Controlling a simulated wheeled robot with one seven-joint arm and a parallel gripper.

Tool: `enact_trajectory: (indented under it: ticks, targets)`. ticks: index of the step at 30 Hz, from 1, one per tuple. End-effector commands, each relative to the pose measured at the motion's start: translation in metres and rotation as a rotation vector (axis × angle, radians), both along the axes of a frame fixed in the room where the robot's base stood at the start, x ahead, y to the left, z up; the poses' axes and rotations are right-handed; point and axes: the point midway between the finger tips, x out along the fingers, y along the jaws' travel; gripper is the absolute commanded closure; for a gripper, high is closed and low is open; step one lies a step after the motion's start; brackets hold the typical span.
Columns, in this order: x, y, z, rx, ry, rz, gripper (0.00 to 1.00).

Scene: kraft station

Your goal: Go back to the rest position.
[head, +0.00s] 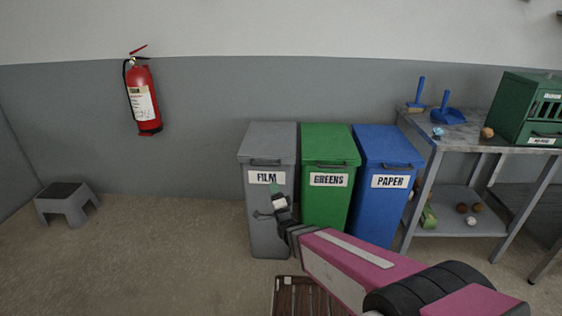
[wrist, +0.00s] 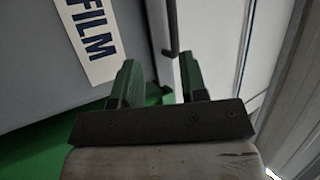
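My arm reaches from the lower right of the head view to the front of the grey FILM bin (head: 268,225). My gripper (head: 275,189) is in front of that bin, just below its label. In the wrist view, the two green fingers of my gripper (wrist: 159,82) stand apart with nothing held between them. The FILM label (wrist: 88,38) shows tilted beside the left finger. I cannot tell whether the fingers touch the bin.
A green GREENS bin (head: 330,205) and a blue PAPER bin (head: 381,205) stand right of the grey one. A metal table (head: 464,137) stands further right. A slatted wooden thing (head: 300,298) is below my arm. A grey stool (head: 66,203) is far left, with clear floor between.

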Motion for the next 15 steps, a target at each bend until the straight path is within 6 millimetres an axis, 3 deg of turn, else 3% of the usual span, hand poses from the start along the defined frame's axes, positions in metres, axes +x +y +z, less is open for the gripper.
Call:
enact_trajectory:
  ticks: [8,15]
  targets:
    - [0.033,-0.037,-0.016,-0.286,0.219,-0.142,0.6]
    - [0.048,-0.087,-0.042,-0.64,0.488,-0.223,0.6]
